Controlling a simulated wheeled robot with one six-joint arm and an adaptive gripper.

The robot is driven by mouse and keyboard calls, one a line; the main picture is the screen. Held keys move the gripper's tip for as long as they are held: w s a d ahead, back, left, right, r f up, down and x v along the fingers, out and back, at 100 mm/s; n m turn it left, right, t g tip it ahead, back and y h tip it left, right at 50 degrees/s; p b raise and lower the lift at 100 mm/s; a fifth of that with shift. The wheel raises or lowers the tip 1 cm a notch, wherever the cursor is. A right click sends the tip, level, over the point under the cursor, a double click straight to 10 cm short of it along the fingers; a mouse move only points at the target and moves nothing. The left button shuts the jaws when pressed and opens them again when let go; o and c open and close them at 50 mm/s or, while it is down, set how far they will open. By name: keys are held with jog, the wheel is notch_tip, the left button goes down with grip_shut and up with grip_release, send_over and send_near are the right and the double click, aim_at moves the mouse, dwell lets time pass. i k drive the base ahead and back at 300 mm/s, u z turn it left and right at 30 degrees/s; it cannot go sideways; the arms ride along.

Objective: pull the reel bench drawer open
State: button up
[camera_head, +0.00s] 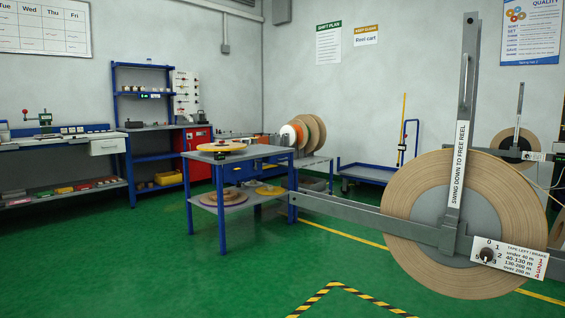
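A blue-framed bench (188,175) with a grey top stands mid-floor, left of centre. A tape reel (222,146) lies flat on its top, and more reels lie on its lower shelf. Under the top, on the side toward the right, is a blue drawer front (276,163) with a small yellowish mark or handle. It looks flush with the frame, though it is small and I cannot tell its exact state. My gripper is not in this view.
A large tape reel on a grey arm (365,212) fills the right foreground, its bar reaching toward the bench. A workbench (75,140) with a pale drawer (107,146) stands along the left wall. Green floor (130,265) is clear in front.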

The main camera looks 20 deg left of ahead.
aim_at(284, 157)
jog(key=u, duration=1.2)
jog(key=i, duration=4)
jog(key=z, duration=1.05)
jog(key=i, duration=2.15)
jog(key=u, duration=0.5)
